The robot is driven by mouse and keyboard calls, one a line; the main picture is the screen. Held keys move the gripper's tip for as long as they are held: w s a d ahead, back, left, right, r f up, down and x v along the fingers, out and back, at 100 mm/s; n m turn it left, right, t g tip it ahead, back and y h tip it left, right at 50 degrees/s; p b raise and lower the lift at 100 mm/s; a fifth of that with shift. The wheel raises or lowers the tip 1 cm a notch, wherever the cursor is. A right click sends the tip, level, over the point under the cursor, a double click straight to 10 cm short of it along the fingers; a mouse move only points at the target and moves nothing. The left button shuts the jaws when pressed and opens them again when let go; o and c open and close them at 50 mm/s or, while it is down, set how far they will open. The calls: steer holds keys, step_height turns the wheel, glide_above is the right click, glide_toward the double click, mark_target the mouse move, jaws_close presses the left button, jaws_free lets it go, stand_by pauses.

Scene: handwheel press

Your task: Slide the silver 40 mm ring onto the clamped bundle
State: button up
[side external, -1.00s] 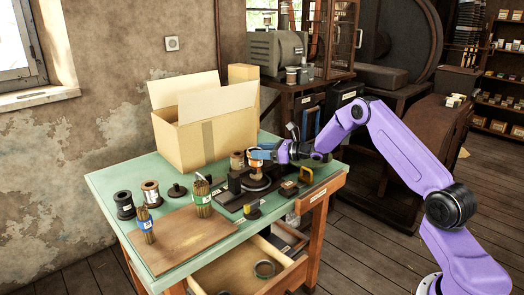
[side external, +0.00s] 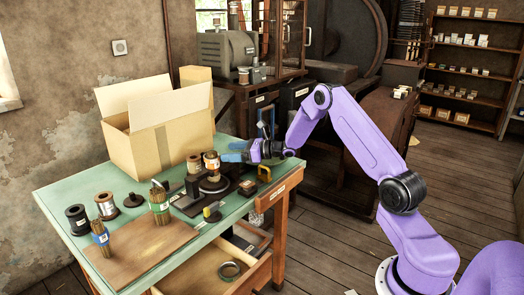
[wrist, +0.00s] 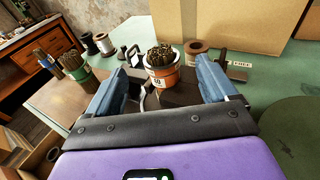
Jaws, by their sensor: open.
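A bundle of thin brown rods with an orange band and white label (side external: 211,163) stands upright in a dark clamp fixture (side external: 186,208). It also shows in the wrist view (wrist: 162,70), ahead of and between my fingers in the picture. My gripper (side external: 228,153) is open and empty, just right of this bundle and apart from it; its blue fingers are spread in the wrist view (wrist: 162,85). A grey metal ring (side external: 229,270) lies in the open drawer (side external: 205,275). Its size cannot be read. No silver ring is visible on the bundle.
Spools (side external: 77,220) line the left. A cardboard box (side external: 160,140) blocks the back.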

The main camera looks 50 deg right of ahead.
steer(key=v, duration=1.1)
steer(key=shift+s, duration=0.4)
steer(key=shift+d, duration=0.1)
steer(key=s+a+r+n+g+y, duration=0.1)
steer(key=s+a+n+g+y, duration=0.2)
steer(key=a, duration=0.5)
steer(key=s+a+r+n+g+y, duration=0.1)
steer(key=a+r+n+g+y, duration=0.1)
steer(key=a+n+g, duration=0.45)
steer(key=s+a+n+g, duration=0.5)
steer(key=s+a+n, duration=0.3)
steer(key=s+a, duration=0.45)
steer(key=s+a+n+g+h, duration=0.2)
steer(key=s+n+h, duration=0.1)
steer(key=s+n, duration=0.3)
steer(key=s+a+n+g+h, duration=0.3)
steer(key=s+n, duration=0.1)
steer(key=s, duration=0.3)
steer(key=s+d+n+t+h, duration=0.5)
steer(key=s+n, duration=0.3)
steer(key=n, duration=0.7)
steer(key=shift+s+d+r+h, duration=0.25)
steer(key=shift+s+r+h, duration=0.1)
steer(key=shift+h, duration=0.25)
